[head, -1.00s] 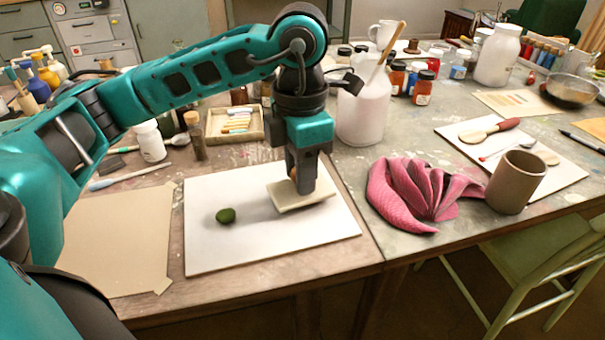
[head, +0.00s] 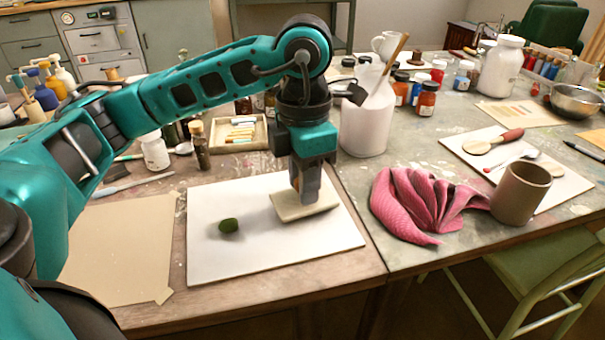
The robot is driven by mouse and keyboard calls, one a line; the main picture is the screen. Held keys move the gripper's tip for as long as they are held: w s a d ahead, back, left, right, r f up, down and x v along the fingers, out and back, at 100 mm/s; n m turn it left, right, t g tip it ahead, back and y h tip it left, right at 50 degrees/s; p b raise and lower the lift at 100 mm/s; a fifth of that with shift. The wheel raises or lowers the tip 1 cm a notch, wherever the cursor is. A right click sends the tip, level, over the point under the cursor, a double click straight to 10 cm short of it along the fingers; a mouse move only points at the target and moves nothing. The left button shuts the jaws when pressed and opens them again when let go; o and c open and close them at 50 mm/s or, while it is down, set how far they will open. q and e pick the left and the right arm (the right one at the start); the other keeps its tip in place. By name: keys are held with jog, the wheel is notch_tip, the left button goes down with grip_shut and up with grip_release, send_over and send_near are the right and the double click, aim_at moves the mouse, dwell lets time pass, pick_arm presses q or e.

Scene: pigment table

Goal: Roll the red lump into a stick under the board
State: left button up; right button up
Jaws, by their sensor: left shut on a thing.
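The board (head: 324,205) is a small cream slab, low over the white sheet (head: 225,262), right of its middle. My left gripper (head: 306,193) points straight down and is shut on the board from above; its fingers cover the part they grip. No red lump shows; the space beneath the board is hidden, and I cannot tell how far the board is above the sheet. A dark green lump (head: 229,225) lies on the sheet, left of the board and apart from it. My right gripper is not in view.
A pink cloth (head: 415,203) and brown cup (head: 520,192) stand to the right. A white jug (head: 366,125) and tray of pastels (head: 218,139) are behind. A tan sheet (head: 118,245) lies left. The white sheet's front part is clear.

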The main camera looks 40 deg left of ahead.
pick_arm(q)
jog(key=shift+s+d, duration=1.35)
jog(key=shift+d, duration=0.2)
jog(key=shift+w+a+b, duration=0.45)
jog(key=shift+w+a, duration=0.45)
jog(key=shift+a, duration=0.2)
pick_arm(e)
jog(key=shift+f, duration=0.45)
pick_arm(q)
jog(key=shift+r, duration=0.2)
notch_tip(320, 180, up, 5)
jog(key=p, duration=0.4)
jog(key=shift+r+p, duration=1.15)
jog(key=shift+r, duration=0.15)
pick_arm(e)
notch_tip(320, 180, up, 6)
